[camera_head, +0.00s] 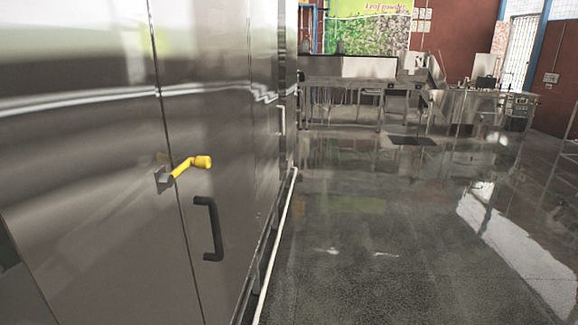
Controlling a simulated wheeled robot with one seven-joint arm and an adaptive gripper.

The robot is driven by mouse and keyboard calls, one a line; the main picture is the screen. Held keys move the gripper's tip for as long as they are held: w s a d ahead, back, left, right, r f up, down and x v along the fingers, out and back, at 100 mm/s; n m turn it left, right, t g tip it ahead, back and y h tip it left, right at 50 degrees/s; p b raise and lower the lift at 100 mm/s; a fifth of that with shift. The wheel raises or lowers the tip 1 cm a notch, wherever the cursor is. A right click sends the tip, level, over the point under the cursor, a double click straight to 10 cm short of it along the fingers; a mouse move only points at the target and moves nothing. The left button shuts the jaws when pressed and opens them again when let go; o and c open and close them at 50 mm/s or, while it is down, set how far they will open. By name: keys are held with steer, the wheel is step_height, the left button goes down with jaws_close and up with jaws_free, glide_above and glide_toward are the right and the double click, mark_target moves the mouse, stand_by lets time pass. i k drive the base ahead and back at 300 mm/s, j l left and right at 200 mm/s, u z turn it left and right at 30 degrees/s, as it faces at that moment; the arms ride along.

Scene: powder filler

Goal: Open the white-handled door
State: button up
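A tall steel cabinet front fills the left of the head view. A small pale handle (281,120), which looks white, stands upright near the far end of this front, on what looks like a shut door (265,150). Closer to me, a black bar handle (209,229) and a yellow lever (190,167) sit beside a vertical door seam. My gripper is not in view.
A white pipe (276,245) runs along the floor at the cabinet's foot. The shiny dark floor (370,260) to the right is clear. Steel machines (350,67) and a steel table (465,105) stand at the back, with a dark mat (412,141) before them.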

mark_target(263, 26)
steer(key=i, duration=4.15)
steer(key=i+u, duration=0.15)
steer(key=i, duration=0.35)
steer(key=i+l+u, duration=0.15)
steer(key=i, duration=0.4)
steer(key=i+l+u, duration=0.15)
steer(key=i, duration=0.35)
